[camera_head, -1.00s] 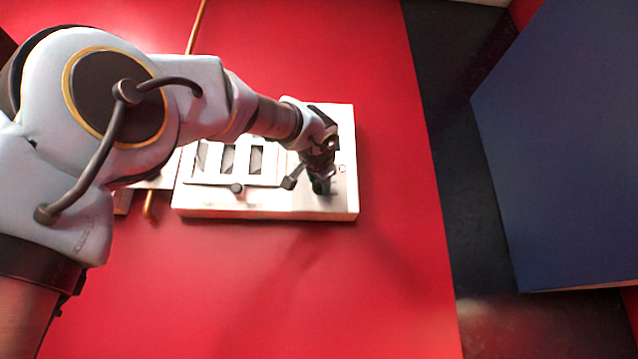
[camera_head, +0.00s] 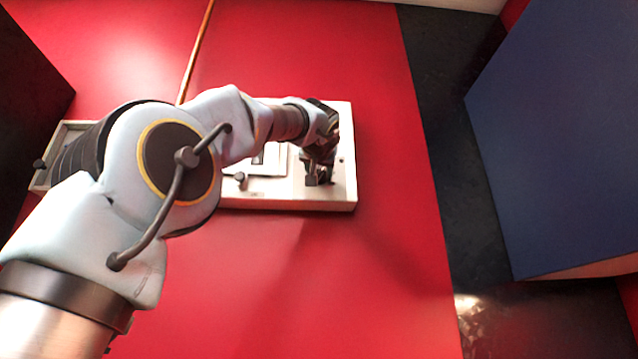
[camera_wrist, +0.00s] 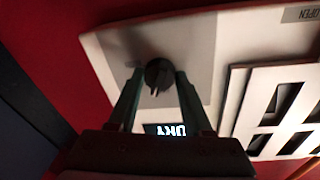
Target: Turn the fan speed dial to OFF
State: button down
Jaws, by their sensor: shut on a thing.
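The fan speed dial (camera_wrist: 158,72) is a dark round knob on a grey area of the white panel (camera_wrist: 112,50), seen in the wrist view. My gripper (camera_wrist: 156,84) has its two fingers on either side of the dial, shut on it. In the head view my gripper (camera_head: 319,178) is over the right part of the white panel (camera_head: 345,130) and largely hides the dial. The dial's speed markings, including OFF, cannot be read.
A small lit display (camera_wrist: 166,130) shows behind the fingers. A slotted white frame (camera_wrist: 280,105) and an "OPEN" label (camera_wrist: 300,14) are on the panel. A dark knob (camera_head: 240,178) sits at its front. A blue block (camera_head: 560,140) stands right. Red surface (camera_head: 390,270) in front is clear.

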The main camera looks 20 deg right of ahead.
jog(key=n+b, duration=0.2)
jog(key=n, duration=0.3)
jog(key=shift+d+f+n+t, duration=0.1)
jog(key=shift+d+n+t, duration=0.05)
jog(key=shift+n+t, duration=0.2)
jog(key=shift+n+b, duration=0.25)
jog(key=shift+b, duration=0.05)
jog(key=shift+c, duration=1.6)
grip_release()
jog(key=shift+s, duration=0.1)
jog(key=b+v, duration=0.5)
jog(key=v, duration=0.5)
jog(key=shift+s, duration=0.35)
